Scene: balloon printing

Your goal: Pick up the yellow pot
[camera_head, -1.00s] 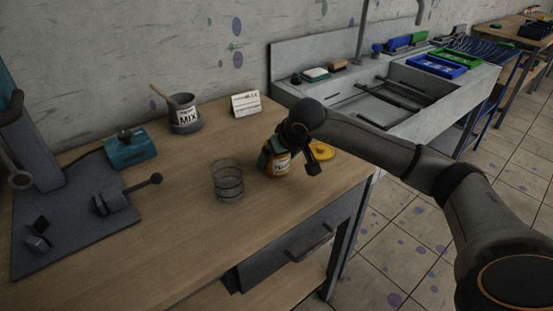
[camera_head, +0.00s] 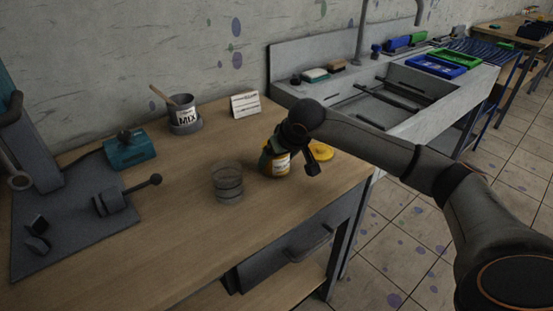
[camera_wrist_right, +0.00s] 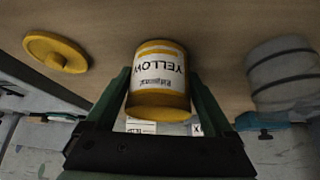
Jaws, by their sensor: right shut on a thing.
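The yellow pot (camera_head: 281,165) has a white label and stands upright on the wooden table near its right end. In the right wrist view the pot (camera_wrist_right: 158,80) shows its label reading YELLOW, upside down, between two green fingers. My right gripper (camera_head: 270,155) is shut on the pot, with the fingers on either side of it; the wrist covers part of the pot in the head view. A yellow lid (camera_head: 322,150) lies on the table just right of the pot, and also shows in the right wrist view (camera_wrist_right: 55,52). My left gripper is not in view.
A clear ribbed cup (camera_head: 228,184) stands left of the pot. A grey MIX pot (camera_head: 185,118) with a stick, a small white card (camera_head: 246,105) and a teal box (camera_head: 130,151) stand farther back. The front of the wooden table (camera_head: 150,250) is clear.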

